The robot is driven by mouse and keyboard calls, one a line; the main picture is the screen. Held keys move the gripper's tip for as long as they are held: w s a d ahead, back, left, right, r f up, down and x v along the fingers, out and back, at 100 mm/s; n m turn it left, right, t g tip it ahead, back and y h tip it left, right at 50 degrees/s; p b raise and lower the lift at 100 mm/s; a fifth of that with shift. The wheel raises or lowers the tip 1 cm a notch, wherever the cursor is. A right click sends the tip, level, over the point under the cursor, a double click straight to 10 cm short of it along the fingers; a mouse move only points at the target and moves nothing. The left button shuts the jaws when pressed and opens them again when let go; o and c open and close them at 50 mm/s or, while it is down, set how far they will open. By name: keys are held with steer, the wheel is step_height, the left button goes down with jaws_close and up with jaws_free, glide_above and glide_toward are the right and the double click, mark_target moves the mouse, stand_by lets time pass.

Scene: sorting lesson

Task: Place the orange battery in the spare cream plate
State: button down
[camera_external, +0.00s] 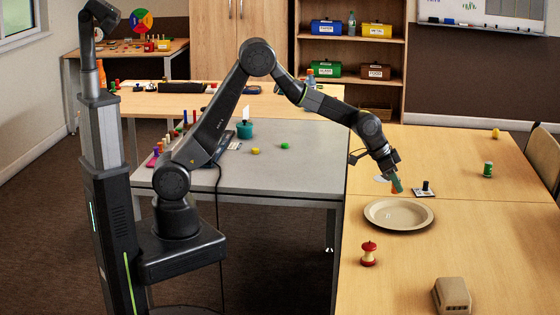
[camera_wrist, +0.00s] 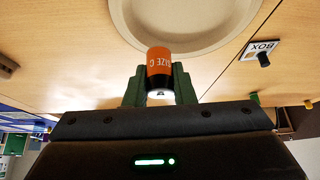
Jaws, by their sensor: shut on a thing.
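The orange battery (camera_wrist: 159,62) is an orange and black cylinder with "SIZE C" lettering. In the wrist view my gripper (camera_wrist: 160,85) is shut on it, a green finger on each side. In the external view my gripper (camera_external: 396,187) points down just behind the cream plate, and only a bit of orange shows by the fingers. The cream plate (camera_external: 398,226) lies on the right wooden table and looks empty in the external view. In the wrist view the plate (camera_wrist: 190,50) is cut off at the top, and the battery overlaps its rim. I cannot tell the battery's height above the table.
A white card marked "BOX" (camera_wrist: 261,49) with a dark knob stands beside the plate; it also shows in the external view (camera_external: 425,190). A green can (camera_external: 487,170) stands at the right. Bare wood lies right of the plate.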

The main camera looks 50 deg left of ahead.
steer(key=s+a, duration=0.1)
steer(key=a, duration=0.3)
glide_above(387, 220)
steer(key=s+a, duration=0.1)
steer(key=s, duration=0.1)
steer(key=shift+n, duration=0.3)
step_height(387, 220, down, 6)
steer(key=shift+w+a+f+b, duration=0.1)
steer(key=shift+b, duration=0.2)
steer(key=shift+f, duration=2.05)
steer(key=shift+f+b, duration=0.25)
steer(key=shift+b, duration=0.1)
steer(key=c, duration=1.2)
jaws_free()
steer(key=shift+r, duration=0.1)
